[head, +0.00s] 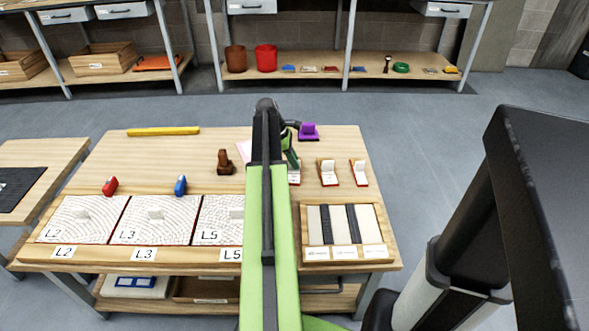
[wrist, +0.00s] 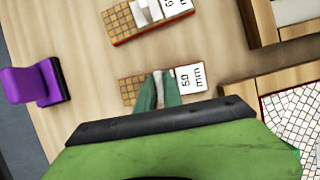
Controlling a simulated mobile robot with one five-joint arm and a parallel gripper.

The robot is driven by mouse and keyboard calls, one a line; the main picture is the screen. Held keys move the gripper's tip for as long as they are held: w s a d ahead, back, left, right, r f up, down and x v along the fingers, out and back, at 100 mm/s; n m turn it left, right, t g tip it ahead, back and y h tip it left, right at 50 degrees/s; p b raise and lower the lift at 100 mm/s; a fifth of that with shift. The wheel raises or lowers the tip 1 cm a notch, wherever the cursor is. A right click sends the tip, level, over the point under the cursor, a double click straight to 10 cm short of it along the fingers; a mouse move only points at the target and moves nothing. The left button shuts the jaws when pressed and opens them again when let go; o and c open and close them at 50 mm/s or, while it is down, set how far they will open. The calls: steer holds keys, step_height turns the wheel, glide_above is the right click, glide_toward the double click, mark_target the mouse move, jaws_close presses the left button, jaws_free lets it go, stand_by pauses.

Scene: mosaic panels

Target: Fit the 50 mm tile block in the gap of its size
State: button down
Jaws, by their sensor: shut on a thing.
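The 50 mm tile block (wrist: 190,79) shows in the wrist view as a tan gridded block with a white "50 mm" label. My gripper (wrist: 159,88) has its green fingers close together on a pale upright grip at the middle of this block. In the head view my arm hides part of the block (head: 294,180); I cannot tell whether it is clear of the table. Mosaic panels L2 (head: 62,220), L3 (head: 133,222) and L5 (head: 208,222) lie at the front left, each with a pale square near its middle. My arm partly covers L5.
Two more labelled blocks (head: 328,172) (head: 359,172) stand right of my gripper. A tray of strips (head: 380,258) lies at the front right. A purple stamp-like object (head: 308,132), brown piece (head: 225,163), red tool (head: 110,186), blue tool (head: 181,185) and yellow bar (head: 163,131) are on the table.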

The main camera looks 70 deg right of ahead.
steer(key=r+p, duration=0.5)
steer(key=shift+s+a+r, duration=0.15)
steer(key=shift+s+a, duration=0.05)
steer(key=shift+s, duration=0.05)
steer(key=s+a+r+p, duration=0.4)
steer(key=s+r+p, duration=0.1)
steer(key=s, duration=0.5)
steer(key=shift+a+r+p, duration=0.15)
steer(key=shift+r+p, duration=0.2)
steer(key=shift+p, duration=0.2)
step_height(320, 180, up, 20)
steer(key=p, duration=1.9)
steer(key=shift+f+p, duration=0.2)
steer(key=shift+p, duration=0.15)
steer(key=shift+s, duration=0.15)
